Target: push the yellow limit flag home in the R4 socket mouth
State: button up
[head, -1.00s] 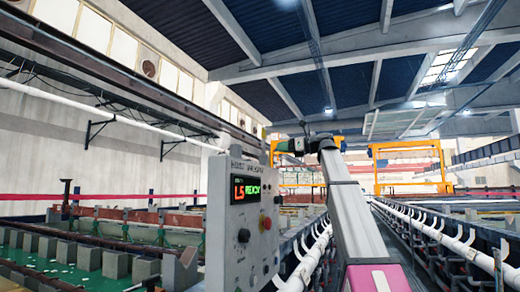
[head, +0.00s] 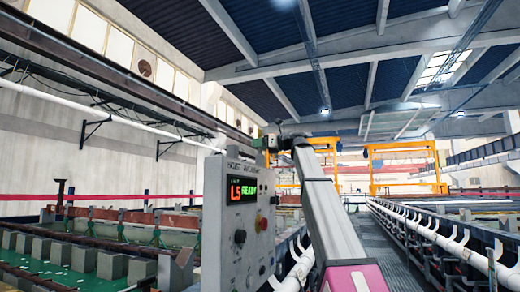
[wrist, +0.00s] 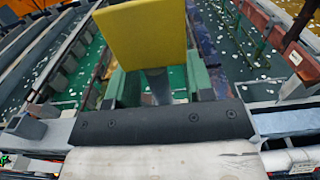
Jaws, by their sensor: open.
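In the wrist view the yellow limit flag (wrist: 147,33) is a flat square plate at top centre, above a short grey stem. My gripper (wrist: 165,88) is open, with greenish fingers to the left and right of the stem and a dark bolted bar and worn white body below. I cannot tell whether a finger touches the flag. The R4 socket mouth cannot be made out, and no R4 label is readable. In the head view the end of my arm lies by the top of the control panel, and the flag cannot be made out.
A grey control panel (head: 219,234) with a lit "L5 READY" display (head: 243,191), knobs and a red button stands close left of my arm. Long tank rows with a white pipe (head: 450,246) run away to the right. A walkway (head: 384,241) lies between rows. Orange gantries (head: 402,147) stand farther back.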

jog(key=shift+w+a, duration=0.25)
jog(key=shift+a, duration=0.4)
grip_shut()
